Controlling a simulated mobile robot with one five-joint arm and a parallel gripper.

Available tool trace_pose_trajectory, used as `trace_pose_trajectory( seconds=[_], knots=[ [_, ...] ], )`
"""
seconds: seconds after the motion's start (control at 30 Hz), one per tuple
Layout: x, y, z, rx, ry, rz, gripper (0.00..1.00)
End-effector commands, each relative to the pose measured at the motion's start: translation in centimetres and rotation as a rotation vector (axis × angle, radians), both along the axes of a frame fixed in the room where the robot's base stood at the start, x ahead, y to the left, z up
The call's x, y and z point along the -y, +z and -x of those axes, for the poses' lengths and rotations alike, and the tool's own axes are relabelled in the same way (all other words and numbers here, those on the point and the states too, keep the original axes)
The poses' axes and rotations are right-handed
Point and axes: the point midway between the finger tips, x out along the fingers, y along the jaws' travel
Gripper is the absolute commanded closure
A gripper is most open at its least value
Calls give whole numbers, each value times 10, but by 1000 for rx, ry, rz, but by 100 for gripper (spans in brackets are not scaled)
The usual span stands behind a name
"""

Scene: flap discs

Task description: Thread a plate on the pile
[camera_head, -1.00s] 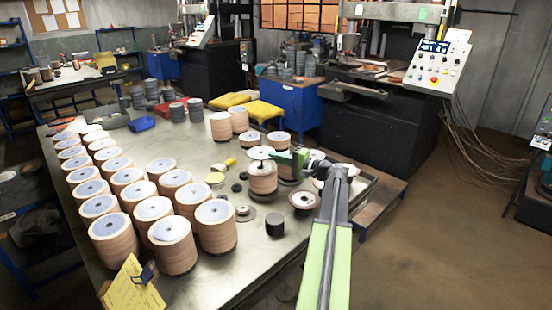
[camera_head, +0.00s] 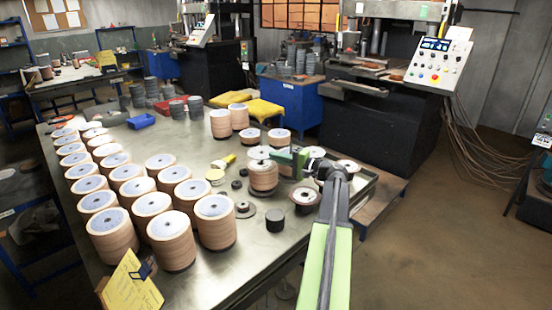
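A thin pale round plate (camera_head: 260,153) is at the tip of my gripper (camera_head: 275,156), which meets its right edge and appears shut on it. The plate is right over a short pile of tan discs (camera_head: 264,176) on the metal table. A narrow gap seems to show between plate and pile; I cannot tell if they touch. The fingertips are small and partly hidden by the gripper's green body. The pile's middle is hidden under the plate.
Rows of tan disc stacks (camera_head: 171,245) fill the left of the table (camera_head: 235,275). A black cylinder (camera_head: 274,221) and a dark-rimmed wheel (camera_head: 304,198) lie near the pile. More tan stacks (camera_head: 279,141) stand just behind it. A press (camera_head: 375,125) stands beyond.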

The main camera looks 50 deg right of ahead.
Motion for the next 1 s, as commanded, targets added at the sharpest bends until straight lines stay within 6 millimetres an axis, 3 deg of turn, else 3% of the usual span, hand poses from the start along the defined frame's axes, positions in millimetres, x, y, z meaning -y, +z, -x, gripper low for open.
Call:
trace_pose_trajectory(
  seconds=[1.0],
  knots=[
    [1,-18,1,0,-2,0,100]
  ],
)
